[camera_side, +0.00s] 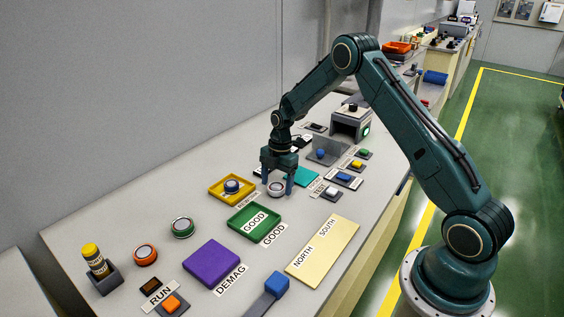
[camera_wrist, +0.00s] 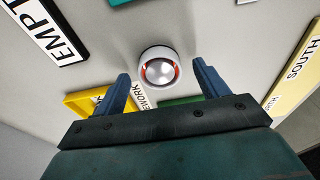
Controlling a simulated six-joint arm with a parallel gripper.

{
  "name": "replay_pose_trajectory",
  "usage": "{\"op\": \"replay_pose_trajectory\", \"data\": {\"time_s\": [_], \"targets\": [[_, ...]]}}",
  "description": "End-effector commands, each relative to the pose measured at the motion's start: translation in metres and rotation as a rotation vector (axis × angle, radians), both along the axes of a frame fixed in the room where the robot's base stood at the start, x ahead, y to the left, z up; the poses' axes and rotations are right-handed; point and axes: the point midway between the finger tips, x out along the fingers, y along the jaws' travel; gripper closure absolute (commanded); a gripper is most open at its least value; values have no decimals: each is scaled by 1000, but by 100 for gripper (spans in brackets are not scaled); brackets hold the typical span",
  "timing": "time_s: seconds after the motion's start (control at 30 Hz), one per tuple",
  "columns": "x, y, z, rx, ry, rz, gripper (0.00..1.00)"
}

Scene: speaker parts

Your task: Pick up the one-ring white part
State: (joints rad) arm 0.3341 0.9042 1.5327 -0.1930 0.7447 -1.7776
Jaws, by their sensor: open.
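A round white part (camera_side: 276,188) with a silver top stands on the grey bench. In the wrist view the white part (camera_wrist: 159,66) shows a pale rim and orange-red marks around its silver dome; I cannot count rings on its side. My gripper (camera_side: 277,186) is over it, pointing down, its two blue fingers apart on either side of the part. In the wrist view my gripper (camera_wrist: 161,68) has the part centred between its fingertips, with gaps on both sides. Other round parts are orange (camera_side: 145,255), green (camera_side: 183,227) and blue (camera_side: 232,186).
The blue part sits in a yellow tray (camera_side: 218,198) left of my gripper. A green GOOD tray (camera_side: 238,231) is in front. A purple DEMAG pad (camera_side: 211,263), a NORTH-SOUTH plate (camera_side: 322,247) and a teal pad (camera_side: 302,176) lie around. A grey machine (camera_side: 350,122) stands behind.

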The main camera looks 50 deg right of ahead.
Motion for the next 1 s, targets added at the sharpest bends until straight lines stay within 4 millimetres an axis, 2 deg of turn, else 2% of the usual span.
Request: {"op": "replay_pose_trajectory", "data": {"time_s": [0.13, 0.6, 0.9, 1.0], "targets": [[0, 1, -7, 0, 1, 0, 27], [0, 1, -6, -1, 0, 0, 27], [0, 1, -6, -1, 0, 0, 86], [0, 1, -5, -1, -1, 0, 86]]}}
